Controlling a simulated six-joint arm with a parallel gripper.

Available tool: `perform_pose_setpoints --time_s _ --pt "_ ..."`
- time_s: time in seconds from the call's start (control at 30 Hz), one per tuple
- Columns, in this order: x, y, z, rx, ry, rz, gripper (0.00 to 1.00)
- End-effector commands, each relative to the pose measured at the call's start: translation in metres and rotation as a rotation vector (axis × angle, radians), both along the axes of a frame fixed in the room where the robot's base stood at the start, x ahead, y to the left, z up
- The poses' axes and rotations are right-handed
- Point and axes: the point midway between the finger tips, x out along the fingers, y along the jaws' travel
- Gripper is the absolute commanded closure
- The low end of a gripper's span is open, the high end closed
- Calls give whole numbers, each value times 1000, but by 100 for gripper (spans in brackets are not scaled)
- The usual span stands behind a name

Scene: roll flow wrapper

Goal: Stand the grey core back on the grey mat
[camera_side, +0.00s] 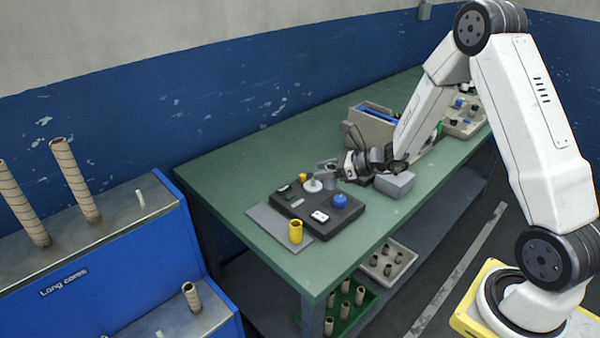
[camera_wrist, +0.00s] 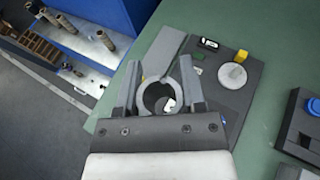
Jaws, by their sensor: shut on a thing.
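The grey core (camera_wrist: 144,92) is a short hollow ring, seen from above in the wrist view. My gripper (camera_wrist: 160,84) is shut on it, one finger on each side. In the side view my gripper (camera_side: 329,171) is above the back right of the dark panel, clear of the table; the core is hard to tell from the fingers there. The grey mat (camera_side: 266,217) lies flat along the panel's left side. It shows as a lighter grey strip beyond the fingers in the wrist view (camera_wrist: 163,45).
A yellow core (camera_side: 295,232) stands at the mat's front end. The dark panel (camera_side: 298,208) carries a white round spindle (camera_side: 313,186), a blue cap (camera_side: 340,200) and a white socket (camera_side: 319,216). A grey block (camera_side: 395,184) is right of my gripper. Green table left of the mat is clear.

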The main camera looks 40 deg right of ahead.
Motion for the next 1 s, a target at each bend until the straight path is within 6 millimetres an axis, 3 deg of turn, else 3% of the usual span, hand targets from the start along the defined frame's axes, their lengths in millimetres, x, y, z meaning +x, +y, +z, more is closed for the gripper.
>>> perform_pose_setpoints --time_s 0.2,0.4,0.77,1.0 --pt "-13 49 -10 1 3 245 100" --pt "-29 80 -16 5 8 424 100" --pt "-38 94 -20 10 14 513 100" --pt "-28 94 -25 10 15 512 100"
